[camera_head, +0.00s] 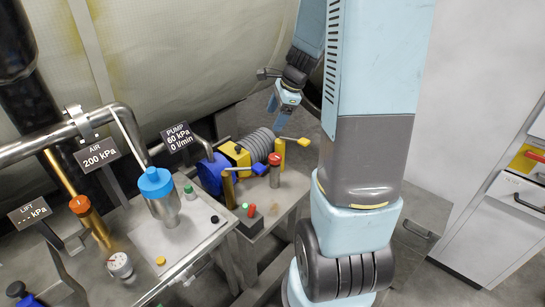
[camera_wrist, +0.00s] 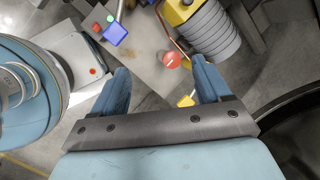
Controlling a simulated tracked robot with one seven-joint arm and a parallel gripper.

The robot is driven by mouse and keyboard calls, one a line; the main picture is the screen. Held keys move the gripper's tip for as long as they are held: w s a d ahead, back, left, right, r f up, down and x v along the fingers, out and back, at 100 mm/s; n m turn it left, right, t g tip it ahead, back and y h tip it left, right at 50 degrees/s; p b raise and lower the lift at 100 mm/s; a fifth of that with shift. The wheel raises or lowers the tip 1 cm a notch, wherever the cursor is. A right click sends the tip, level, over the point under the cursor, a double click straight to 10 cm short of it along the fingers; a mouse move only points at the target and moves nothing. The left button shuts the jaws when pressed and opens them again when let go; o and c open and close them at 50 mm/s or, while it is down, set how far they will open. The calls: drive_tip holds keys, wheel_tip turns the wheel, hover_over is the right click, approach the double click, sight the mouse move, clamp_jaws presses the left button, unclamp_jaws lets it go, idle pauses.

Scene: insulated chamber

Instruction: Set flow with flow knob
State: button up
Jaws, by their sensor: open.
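The pump (camera_head: 226,165) has a blue, yellow and ribbed grey body, and its sign (camera_head: 178,137) reads 60 kPa and 0 l/min. A round red knob (camera_head: 274,159) stands on a post in front of it. No label shows which knob is the flow knob. My gripper (camera_head: 286,106) hangs above and behind the pump bench, pointing down, apart from the knob. In the wrist view its fingers are open and empty, and the red knob (camera_wrist: 172,60) shows in the gap between them, farther off.
Yellow levers (camera_head: 304,141) stand by the pump. A small box with red and green buttons (camera_head: 249,211) lies in front. A blue-capped cylinder (camera_head: 155,181) and the AIR sign (camera_head: 99,153), reading 200 kPa, are at left. A large padded cylinder wall (camera_head: 190,50) rises behind.

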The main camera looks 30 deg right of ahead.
sight(275, 156)
drive_tip(key=w+d+f+m, duration=0.3)
drive_tip(key=d+f+m, duration=0.4)
drive_tip(key=f, duration=0.3)
drive_tip(key=x, duration=1.3)
drive_tip(key=shift+s+a+f, duration=0.1)
drive_tip(key=shift+a+f, duration=0.15)
drive_tip(key=shift+f, duration=0.15)
drive_tip(key=c, duration=0.9)
drive_tip(key=shift+a, duration=0.3)
drive_tip(key=shift+c, duration=0.3)
drive_tip(key=shift+d, duration=0.2)
